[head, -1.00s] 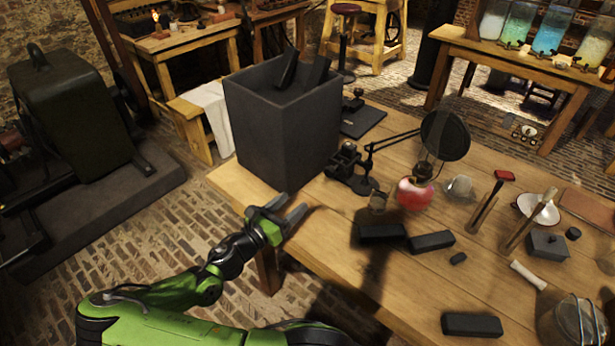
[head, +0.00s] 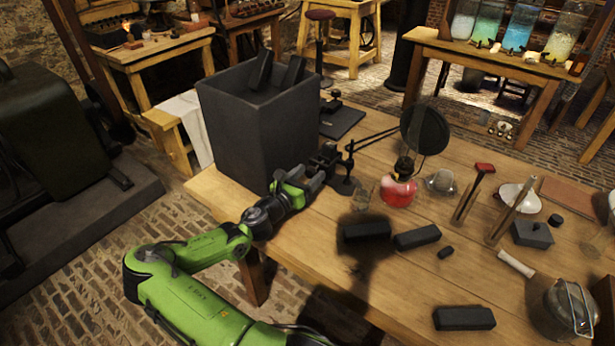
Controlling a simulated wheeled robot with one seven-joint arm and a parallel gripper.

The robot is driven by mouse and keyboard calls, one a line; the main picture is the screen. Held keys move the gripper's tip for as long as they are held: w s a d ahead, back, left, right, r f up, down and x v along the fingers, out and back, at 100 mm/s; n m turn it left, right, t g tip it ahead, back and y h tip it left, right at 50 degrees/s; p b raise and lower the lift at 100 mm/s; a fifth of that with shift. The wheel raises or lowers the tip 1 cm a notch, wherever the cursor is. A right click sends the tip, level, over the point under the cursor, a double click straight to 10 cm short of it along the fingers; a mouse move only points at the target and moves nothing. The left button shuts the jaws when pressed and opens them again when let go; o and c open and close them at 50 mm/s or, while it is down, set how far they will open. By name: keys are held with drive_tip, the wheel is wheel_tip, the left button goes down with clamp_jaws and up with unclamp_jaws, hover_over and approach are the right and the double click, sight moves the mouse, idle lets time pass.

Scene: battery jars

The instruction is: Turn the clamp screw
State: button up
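A small dark clamp device (head: 326,156) stands on the wooden table, just right of the big dark grey box. Its clamp screw cannot be made out at this size. My gripper (head: 318,178) is at the near side of this device, its fingers pointing to it and overlapping its lower part in the picture. Whether the fingers touch it, and whether they are open or shut, cannot be told.
The open grey box (head: 262,125) with dark blocks in it rises close beside my gripper. Dark blocks (head: 367,231) lie in front. The table's front left is bare.

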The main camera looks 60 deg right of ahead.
drive_tip(key=c, duration=1)
drive_tip(key=shift+m, duration=0.3)
